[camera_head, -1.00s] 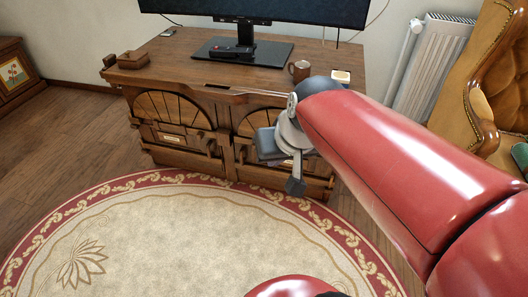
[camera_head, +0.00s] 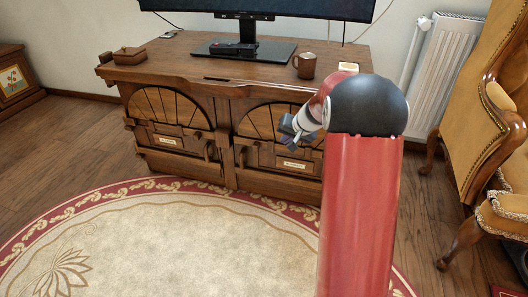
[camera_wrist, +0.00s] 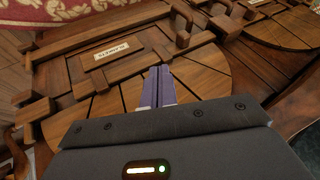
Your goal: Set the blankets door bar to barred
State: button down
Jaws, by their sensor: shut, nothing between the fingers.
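The cabinet's right door (camera_head: 266,121) has a fan-shaped wooden front and a pale label (camera_head: 294,164). The label also shows in the wrist view (camera_wrist: 112,52), upside down and too small to read surely. Wooden bars, blocks and brackets frame the label; which piece is the blankets bar, and how it is set, I cannot tell. A wooden bracket (camera_wrist: 182,22) stands out beside the label panel. My gripper (camera_head: 288,134) is shut and empty in front of this door's upper part. In the wrist view its fingers (camera_wrist: 158,86) point toward the label panel, over the fan slats. My arm hides the door's right side.
The left door (camera_head: 160,108) has a similar label and brackets. The cabinet top (camera_head: 215,68) overhangs the doors and carries a mug (camera_head: 304,65), a small wooden box (camera_head: 130,56) and a monitor stand. The rug (camera_head: 150,235) in front is clear. An armchair (camera_head: 480,110) stands right.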

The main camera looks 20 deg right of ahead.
jog(key=shift+w+d+f, duration=0.2)
jog(key=shift+f, duration=0.1)
jog(key=w+a+f, duration=0.5)
jog(key=w+f, duration=0.2)
jog(key=f, duration=0.1)
jog(key=shift+w+a+b, duration=0.25)
jog(key=shift+w+b, duration=0.15)
jog(key=shift+w+a+p, duration=0.2)
jog(key=shift+w+a, duration=0.3)
jog(key=shift+a, duration=0.3)
jog(key=shift+w+a+p, duration=0.2)
jog(key=shift+w+a, duration=0.3)
jog(key=shift+a, duration=0.3)
